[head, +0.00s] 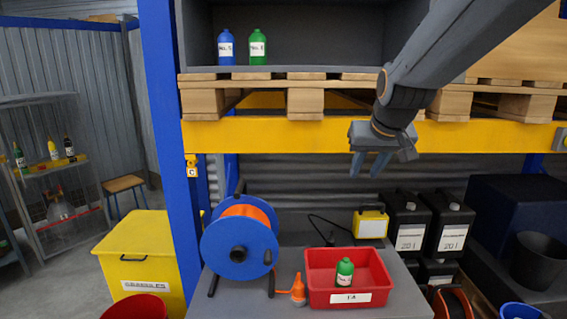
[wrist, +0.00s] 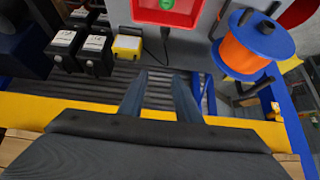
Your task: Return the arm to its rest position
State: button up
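My gripper (head: 370,165) hangs in front of the yellow shelf beam (head: 290,134), to the upper right of the red tray. Its two fingers point down. In the wrist view my gripper (wrist: 160,97) shows its fingers apart with nothing between them. My arm comes in from the upper right of the head view, across the pallet shelf.
A red tray (head: 317,260) holds a green bottle (head: 344,272) on the grey bench. A blue-orange reel (head: 240,246) stands left of it, black canisters (head: 408,222) to the right. A blue bottle (head: 226,47) and green bottle (head: 258,47) stand on the upper shelf.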

jog(key=s+f+g+b, duration=0.1)
jog(key=s+f+g, duration=0.4)
jog(key=s+f, duration=1.6)
notch_tip(320, 180, down, 2)
jog(key=shift+a+f+g+b, duration=0.2)
jog(key=shift+f+g+b, duration=0.05)
jog(key=shift+g+b, duration=0.15)
jog(key=shift+a, duration=0.1)
